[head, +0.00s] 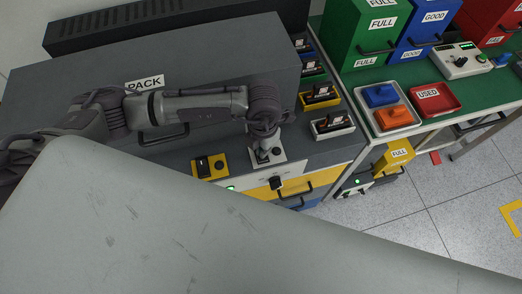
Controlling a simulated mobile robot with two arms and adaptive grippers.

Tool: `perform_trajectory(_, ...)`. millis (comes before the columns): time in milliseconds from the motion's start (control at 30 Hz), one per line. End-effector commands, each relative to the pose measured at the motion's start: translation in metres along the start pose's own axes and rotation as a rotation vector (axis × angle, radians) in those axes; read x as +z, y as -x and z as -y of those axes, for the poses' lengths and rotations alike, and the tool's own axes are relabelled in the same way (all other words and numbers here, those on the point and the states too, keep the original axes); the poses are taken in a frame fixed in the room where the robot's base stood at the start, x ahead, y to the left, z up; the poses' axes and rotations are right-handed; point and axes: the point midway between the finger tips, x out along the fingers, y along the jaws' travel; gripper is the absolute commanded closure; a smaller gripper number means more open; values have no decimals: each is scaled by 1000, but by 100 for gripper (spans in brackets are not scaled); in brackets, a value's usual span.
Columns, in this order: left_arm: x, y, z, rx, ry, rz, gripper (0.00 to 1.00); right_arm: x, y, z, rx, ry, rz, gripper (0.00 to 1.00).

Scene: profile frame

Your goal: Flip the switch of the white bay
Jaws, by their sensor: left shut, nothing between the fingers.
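A white plate (282,154) with a small dark switch or knob on it lies on the grey cabinet top, near its front edge. Below it is a white front panel (296,187) with a black knob (275,183) and a lit green lamp (231,188). My left gripper (263,153) points down over the white plate, shut and empty. It covers part of the plate. I cannot tell whether it touches the switch, or which way the switch is set. My right gripper is not in view.
A yellow switch plate (210,166) sits left of the white one. Black-handled units on yellow (319,97) and white (332,125) bases stand to the right. The grey PACK housing (210,60) rises behind. A green bench (440,75) holds bins and trays.

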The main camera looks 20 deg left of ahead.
Motion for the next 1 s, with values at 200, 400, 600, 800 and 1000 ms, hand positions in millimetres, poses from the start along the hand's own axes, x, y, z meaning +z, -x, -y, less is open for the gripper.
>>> perform_trajectory(200, 0, -4, 0, 0, 0, 0, 100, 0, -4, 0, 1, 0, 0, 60)
perform_trajectory(400, 0, -7, 0, 0, 0, 0, 100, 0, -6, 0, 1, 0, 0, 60)
perform_trajectory(600, 0, -10, 0, 0, 0, 0, 100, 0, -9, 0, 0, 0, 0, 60)
perform_trajectory(800, 0, -13, 0, 0, 0, 0, 100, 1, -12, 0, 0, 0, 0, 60)
perform_trajectory(1000, 0, -16, 0, 0, 0, 0, 100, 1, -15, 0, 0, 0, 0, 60)
